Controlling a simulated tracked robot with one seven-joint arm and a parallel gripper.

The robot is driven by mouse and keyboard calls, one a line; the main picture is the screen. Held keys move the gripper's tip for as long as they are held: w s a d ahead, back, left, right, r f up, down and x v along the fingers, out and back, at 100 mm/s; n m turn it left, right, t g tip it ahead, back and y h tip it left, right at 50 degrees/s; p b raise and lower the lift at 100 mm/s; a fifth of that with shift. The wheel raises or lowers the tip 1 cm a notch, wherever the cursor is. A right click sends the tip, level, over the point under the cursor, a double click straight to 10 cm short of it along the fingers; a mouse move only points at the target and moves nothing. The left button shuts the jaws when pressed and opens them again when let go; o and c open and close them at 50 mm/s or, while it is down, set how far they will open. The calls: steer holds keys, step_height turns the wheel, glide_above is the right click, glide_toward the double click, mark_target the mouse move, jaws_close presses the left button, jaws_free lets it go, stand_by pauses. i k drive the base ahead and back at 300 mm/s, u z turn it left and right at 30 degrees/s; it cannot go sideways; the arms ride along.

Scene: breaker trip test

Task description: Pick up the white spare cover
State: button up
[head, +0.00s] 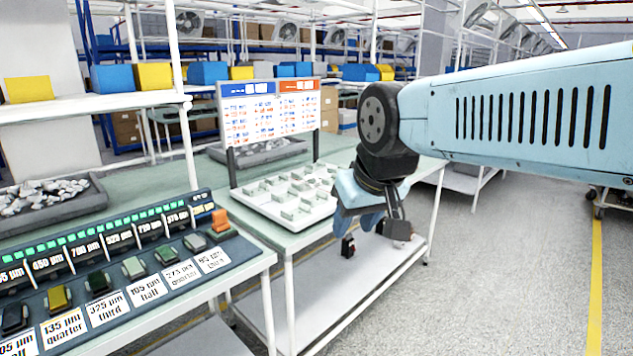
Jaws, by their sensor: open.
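I cannot make out a separate white spare cover in the head view. A white tray (262,223) with several small pale raised parts in it sits on the green-topped table, and I cannot tell whether one of them is the cover. My gripper (374,241) is open, pointing down, with nothing seen between its fingers. It hangs to the right of the tray, in front of the table's right part in the picture. My wrist hides the tray's right end and some of the table.
A dark breaker panel (80,262) with coloured switches, one orange (220,221), and white label cards stands at the left. A chart board (268,112) rises behind the tray. A bin of grey pieces (48,205) lies at far left. The floor at right is open.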

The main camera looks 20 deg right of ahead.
mark_target(318, 183)
steer(key=z, duration=0.25)
steer(key=i, duration=0.95)
steer(key=u, duration=0.45)
